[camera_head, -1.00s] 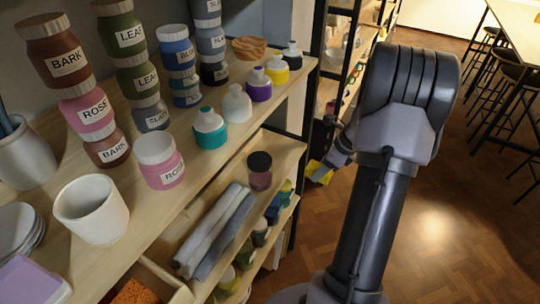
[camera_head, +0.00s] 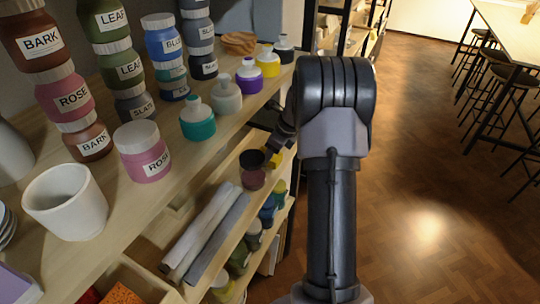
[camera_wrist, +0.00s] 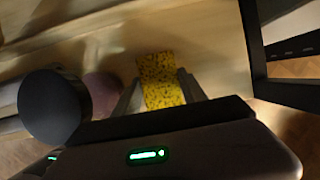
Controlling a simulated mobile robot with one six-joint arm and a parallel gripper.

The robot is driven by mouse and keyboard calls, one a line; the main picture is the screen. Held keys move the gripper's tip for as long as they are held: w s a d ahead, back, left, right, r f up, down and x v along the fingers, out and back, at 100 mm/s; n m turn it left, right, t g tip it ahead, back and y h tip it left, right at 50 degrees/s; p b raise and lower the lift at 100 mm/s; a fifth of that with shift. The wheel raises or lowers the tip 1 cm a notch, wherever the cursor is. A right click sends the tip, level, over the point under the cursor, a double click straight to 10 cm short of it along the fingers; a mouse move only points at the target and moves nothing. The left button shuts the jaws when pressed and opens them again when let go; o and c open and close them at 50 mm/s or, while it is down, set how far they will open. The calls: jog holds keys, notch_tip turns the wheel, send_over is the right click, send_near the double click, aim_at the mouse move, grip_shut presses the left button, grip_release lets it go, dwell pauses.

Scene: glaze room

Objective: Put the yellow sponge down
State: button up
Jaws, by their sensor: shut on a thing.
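The yellow sponge (camera_wrist: 160,82), speckled with dark spots, is between the two fingers of my gripper (camera_wrist: 162,92) in the wrist view. My gripper is shut on it. In the head view, my gripper (camera_head: 277,148) is at the far end of the lower shelf (camera_head: 222,168), behind and beside a dark-lidded jar (camera_head: 252,178). A bit of yellow (camera_head: 274,160) shows there, mostly hidden. Pale wood lies beyond the sponge in the wrist view; I cannot tell whether the sponge touches it.
The dark-lidded jar stands close to my gripper, its round lid (camera_wrist: 50,106) at left in the wrist view. Rolled cloths (camera_head: 208,240) lie nearer on the lower shelf. Bottles, a white cup (camera_head: 68,203) and stacked jars crowd the upper shelf. A dark frame (camera_wrist: 258,50) is at right.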

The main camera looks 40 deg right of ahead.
aim_at(278, 157)
jog(key=shift+f, duration=0.15)
jog(key=o, duration=1.2)
jog(key=p+v, duration=0.3)
jog(key=v, duration=0.5)
jog(key=shift+f, duration=0.1)
jog(key=shift+w, duration=0.1)
